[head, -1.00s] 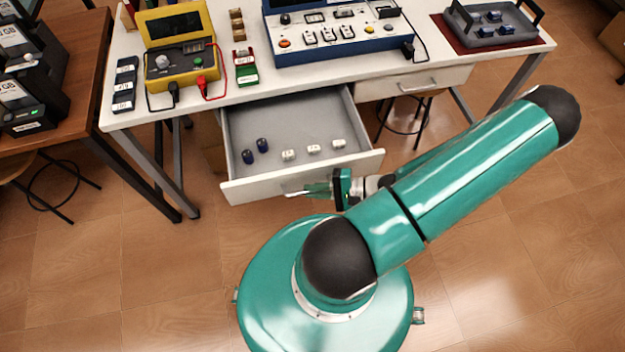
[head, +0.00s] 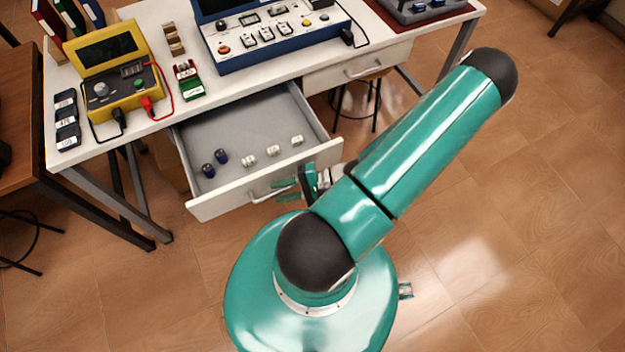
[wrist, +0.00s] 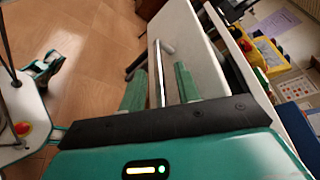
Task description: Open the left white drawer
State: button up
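The left white drawer (head: 215,205) is pulled well out from under the white table in the head view. Its grey inside shows. Its metal handle (head: 257,198) is on the front face, and the handle bar (wrist: 161,80) also shows in the wrist view. My gripper (head: 285,190) is at the handle, in front of the drawer. In the wrist view the two green fingers of my gripper (wrist: 160,88) are apart, with the bar running between them and a gap on each side. The drawer front (wrist: 200,60) shows beside the right finger.
Two dark blue cylinders (head: 209,170) and several small white pieces (head: 273,150) lie in the drawer. A second white drawer (head: 345,75) to the right is closed. A yellow tester (head: 115,85) and a blue console (head: 270,45) stand on the table. A stool (head: 355,105) is underneath.

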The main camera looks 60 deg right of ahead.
jog(key=v, duration=1.3)
jog(key=shift+s+d+r, duration=0.1)
jog(key=w+a+r+n+g+h, duration=0.3)
jog(key=w+r+n+g, duration=0.25)
jog(key=w+r, duration=0.35)
jog(key=w+a+r+n+g+h, duration=0.25)
jog(key=w+r+n+g, duration=0.35)
jog(key=r, duration=0.4)
jog(key=w+a+r+n+t+h, duration=0.1)
jog(key=a+r+n+t+h, duration=0.1)
jog(key=a+r, duration=0.6)
jog(key=w+a+r+n+t+h, duration=0.2)
jog(key=a+r+n, duration=0.1)
jog(key=a+r, duration=0.6)
jog(key=shift+a+r+t, duration=0.25)
jog(key=shift+a+t, duration=0.1)
jog(key=shift+a, duration=0.65)
jog(key=shift+d+n, duration=0.1)
jog(key=shift+n, duration=0.15)
